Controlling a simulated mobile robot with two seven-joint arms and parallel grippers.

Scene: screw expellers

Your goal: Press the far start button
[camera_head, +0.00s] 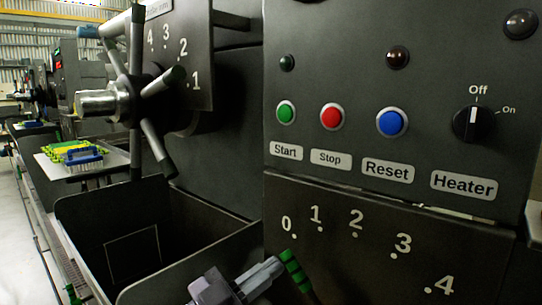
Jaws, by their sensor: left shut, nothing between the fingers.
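A green button (286,112) sits on the dark panel above the label "Start" (286,151), left of the red and blue buttons. It is the only button with a readable Start label. My left gripper (272,266) comes in at the bottom edge, below and slightly left of that button. It is shut and empty, its tip pointing up and right. It is clear of the green button. A green-and-black lever grip (292,266) shows right beside its tip; I cannot tell whether they touch. My right gripper is not in view.
The red Stop button (332,117), blue Reset button (392,123) and Heater knob (473,122) share the panel. A spoked handwheel (130,101) juts out at left above a dark open bin (190,202). Farther left stands a table with coloured racks (78,153).

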